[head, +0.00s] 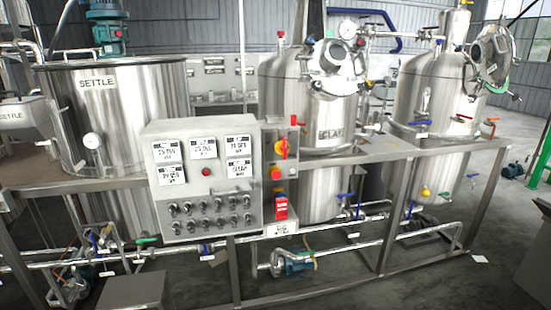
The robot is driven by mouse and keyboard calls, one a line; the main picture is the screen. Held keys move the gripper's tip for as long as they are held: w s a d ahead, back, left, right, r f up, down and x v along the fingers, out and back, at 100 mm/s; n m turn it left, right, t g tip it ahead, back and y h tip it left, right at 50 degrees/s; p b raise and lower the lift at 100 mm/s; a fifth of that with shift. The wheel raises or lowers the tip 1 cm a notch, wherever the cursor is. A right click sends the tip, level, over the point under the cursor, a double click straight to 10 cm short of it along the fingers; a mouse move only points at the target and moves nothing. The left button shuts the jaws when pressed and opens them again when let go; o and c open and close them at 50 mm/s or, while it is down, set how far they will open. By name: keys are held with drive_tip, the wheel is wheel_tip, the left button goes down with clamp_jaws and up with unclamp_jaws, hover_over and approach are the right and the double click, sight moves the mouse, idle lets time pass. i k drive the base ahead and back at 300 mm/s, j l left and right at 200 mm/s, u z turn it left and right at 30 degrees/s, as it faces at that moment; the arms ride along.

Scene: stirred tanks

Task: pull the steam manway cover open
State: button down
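No label reading "steam" can be made out in the head view, so I cannot tell for sure which cover is the steam manway cover. The middle steel tank (283,85) has a label (330,134) that seems to read CLAY, and a round manway cover (334,56) at its upper front. The right steel tank (420,95) has a similar round manway cover (490,54) at its upper right, facing partly right. My gripper is not in view.
A large tank marked SETTLE (130,110) stands at left. A grey control box (204,180) with knobs and a red switch (281,206) is on the front frame rail (400,152). Pipes and a blue pump (293,268) lie low. Open floor (440,285) shows at lower right, beside a grey cabinet (535,255).

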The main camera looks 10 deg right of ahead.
sight(494, 53)
drive_tip(key=i+z, duration=0.2)
drive_tip(key=i, duration=0.35)
drive_tip(key=i+j+z, duration=0.1)
drive_tip(key=i+z, duration=0.15)
drive_tip(key=i, duration=0.25)
drive_tip(key=i+j+z, duration=0.2)
drive_tip(key=i, duration=0.35)
drive_tip(key=i+l+z, duration=0.2)
drive_tip(key=i+z, duration=0.25)
drive_tip(key=i+l+z, duration=0.1)
drive_tip(key=i+z, duration=0.15)
drive_tip(key=z, duration=0.2)
drive_tip(key=i+z, duration=0.45)
drive_tip(key=k+j, duration=0.05)
drive_tip(key=k, duration=0.05)
